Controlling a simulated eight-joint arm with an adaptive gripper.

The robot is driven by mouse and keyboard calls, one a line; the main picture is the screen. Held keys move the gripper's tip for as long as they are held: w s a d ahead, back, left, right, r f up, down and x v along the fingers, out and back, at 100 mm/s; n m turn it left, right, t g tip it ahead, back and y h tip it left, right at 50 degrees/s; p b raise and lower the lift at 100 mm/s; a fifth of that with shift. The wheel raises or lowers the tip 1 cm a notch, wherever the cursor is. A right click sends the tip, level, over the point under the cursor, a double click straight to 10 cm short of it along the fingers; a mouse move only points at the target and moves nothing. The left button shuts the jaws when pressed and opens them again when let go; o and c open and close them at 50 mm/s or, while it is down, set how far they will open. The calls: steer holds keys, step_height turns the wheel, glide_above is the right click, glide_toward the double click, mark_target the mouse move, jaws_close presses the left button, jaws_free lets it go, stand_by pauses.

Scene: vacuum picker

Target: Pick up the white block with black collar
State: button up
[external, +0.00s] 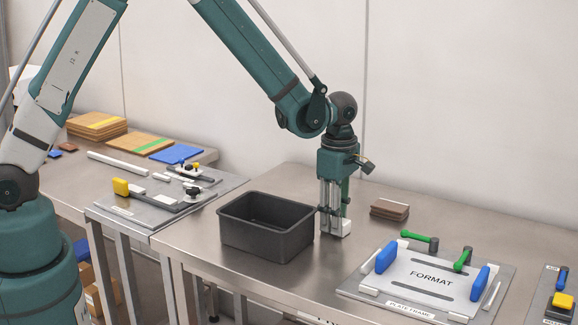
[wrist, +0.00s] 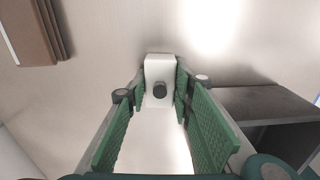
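The white block with a black collar (wrist: 158,68) stands between the fingertips of my gripper (wrist: 160,88) in the wrist view. Its round black part faces the camera. In the external view the white block (external: 346,228) shows low at my fingertips, beside the dark bin, and the fingers hide part of it. My gripper (external: 333,226) points straight down at the table. The green finger pads flank the block on both sides, very close to it. I cannot tell whether they touch it, or whether its base rests on the table.
A dark open bin (external: 240,237) stands just left of my gripper. Brown slabs (external: 389,210) lie to the right. A FORMAT plate fixture (external: 405,290) with blue and green handles fills the front right. Another fixture plate (external: 125,211) lies on the left table.

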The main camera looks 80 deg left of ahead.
steer(key=shift+r, duration=0.1)
steer(key=shift+r+p, duration=0.55)
steer(key=shift+r, duration=4.35)
